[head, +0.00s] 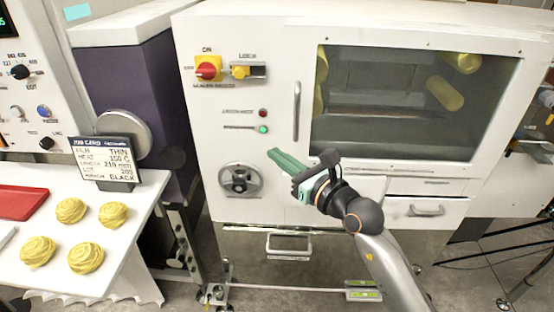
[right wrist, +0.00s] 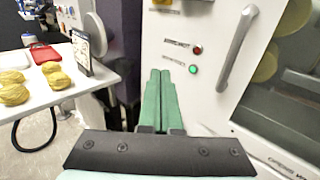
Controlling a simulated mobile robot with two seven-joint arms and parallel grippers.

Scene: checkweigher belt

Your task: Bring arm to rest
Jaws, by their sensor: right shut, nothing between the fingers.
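My right gripper (head: 277,153) has green fingers and reaches up and left in front of the white machine cabinet (head: 360,20). In the right wrist view its two fingers (right wrist: 160,85) lie side by side, shut, with nothing between them. In the head view the fingertips are near the green lamp (head: 264,129) and the hand is in front of the panel below the window. Whether the fingertips touch the cabinet is hard to tell. My left gripper is not in either view.
A white table (head: 137,190) at left holds several yellow bundles (head: 71,210), a red tray (head: 20,202) and a job card (head: 105,157). The cabinet has a red switch (head: 207,68), a vertical door handle (head: 297,110), a round knob (head: 239,180) and drawer handles (head: 427,210).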

